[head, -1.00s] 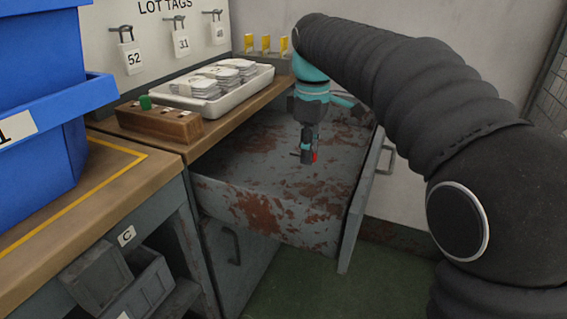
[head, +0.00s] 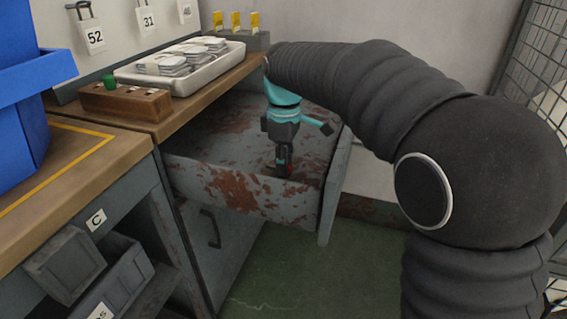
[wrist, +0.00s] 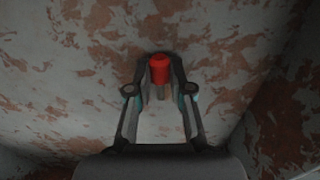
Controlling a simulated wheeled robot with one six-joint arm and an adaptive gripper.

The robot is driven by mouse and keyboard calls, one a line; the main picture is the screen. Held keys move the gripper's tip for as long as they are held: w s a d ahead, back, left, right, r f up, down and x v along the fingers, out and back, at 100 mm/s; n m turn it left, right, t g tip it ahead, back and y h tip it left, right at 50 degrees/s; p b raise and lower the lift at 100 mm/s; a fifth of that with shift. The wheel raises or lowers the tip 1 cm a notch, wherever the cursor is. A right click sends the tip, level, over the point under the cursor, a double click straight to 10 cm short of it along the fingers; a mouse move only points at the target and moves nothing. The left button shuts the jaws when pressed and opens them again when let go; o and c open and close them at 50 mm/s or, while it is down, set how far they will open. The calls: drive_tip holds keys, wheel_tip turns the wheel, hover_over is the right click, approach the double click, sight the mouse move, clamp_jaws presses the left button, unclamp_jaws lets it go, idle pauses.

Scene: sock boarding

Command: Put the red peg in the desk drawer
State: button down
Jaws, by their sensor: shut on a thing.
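The red peg (wrist: 159,70) is between my fingertips in the wrist view. My gripper (head: 284,170) is shut on it and points down inside the open desk drawer (head: 240,192). In the head view only a small red bit of the peg (head: 290,170) shows beside the fingers. The drawer is pulled out, grey with rusty patches. Its floor lies below the peg in the wrist view (wrist: 60,60). I cannot tell whether the peg touches the floor.
Blue bins (head: 30,100) are at the left. The drawer's front panel (head: 335,190) stands at its right. Wire mesh is at the far right.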

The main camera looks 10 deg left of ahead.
drive_tip(key=shift+f, duration=0.15)
drive_tip(key=c, duration=1.1)
unclamp_jaws()
drive_tip(key=shift+o, duration=0.2)
wheel_tip(320, 180, up, 12)
drive_tip(key=p, duration=0.2)
